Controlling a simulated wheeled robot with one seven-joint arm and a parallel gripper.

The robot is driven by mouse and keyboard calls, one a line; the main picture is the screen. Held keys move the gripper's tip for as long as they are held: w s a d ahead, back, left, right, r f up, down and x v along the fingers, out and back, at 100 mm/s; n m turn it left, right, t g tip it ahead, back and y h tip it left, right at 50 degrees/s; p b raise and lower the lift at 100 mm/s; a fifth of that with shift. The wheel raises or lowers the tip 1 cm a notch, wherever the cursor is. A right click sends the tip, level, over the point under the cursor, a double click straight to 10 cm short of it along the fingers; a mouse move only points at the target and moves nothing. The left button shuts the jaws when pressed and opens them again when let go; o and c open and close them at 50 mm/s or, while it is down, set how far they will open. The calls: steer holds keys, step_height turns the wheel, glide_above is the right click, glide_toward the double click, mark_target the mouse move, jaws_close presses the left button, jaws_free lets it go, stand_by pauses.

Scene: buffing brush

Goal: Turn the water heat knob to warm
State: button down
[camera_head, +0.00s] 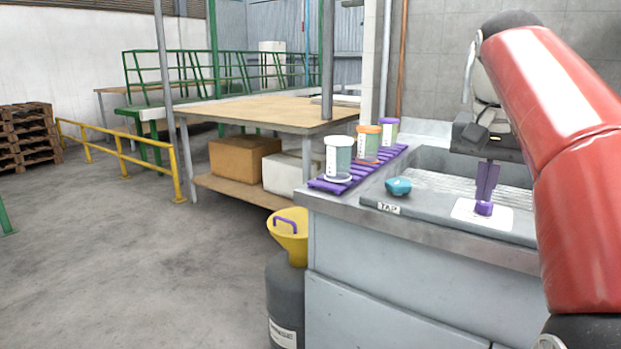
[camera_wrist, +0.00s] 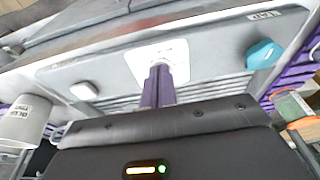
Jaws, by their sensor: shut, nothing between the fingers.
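My gripper (camera_head: 486,194) points down over the counter, its purple fingers shut and empty. Just below the fingertips, a small purple knob (camera_head: 484,209) sits on a white plate (camera_head: 464,212) at the counter's front edge. I cannot tell whether the fingers touch it. The knob's setting cannot be read. In the wrist view my gripper (camera_wrist: 160,70) stands in front of the white plate (camera_wrist: 140,68) and hides most of the knob. A teal knob (camera_head: 398,187) sits to the left by a "TAP" label; it is at the upper right in the wrist view (camera_wrist: 264,54).
A purple rack (camera_head: 332,186) with several cups stands left of the teal knob. A sink basin (camera_head: 430,160) lies behind the panel. A grey container with a yellow funnel (camera_head: 290,240) stands at the counter's left end. A white fitting (camera_wrist: 84,90) shows in the wrist view.

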steer(key=shift+r, duration=1.85)
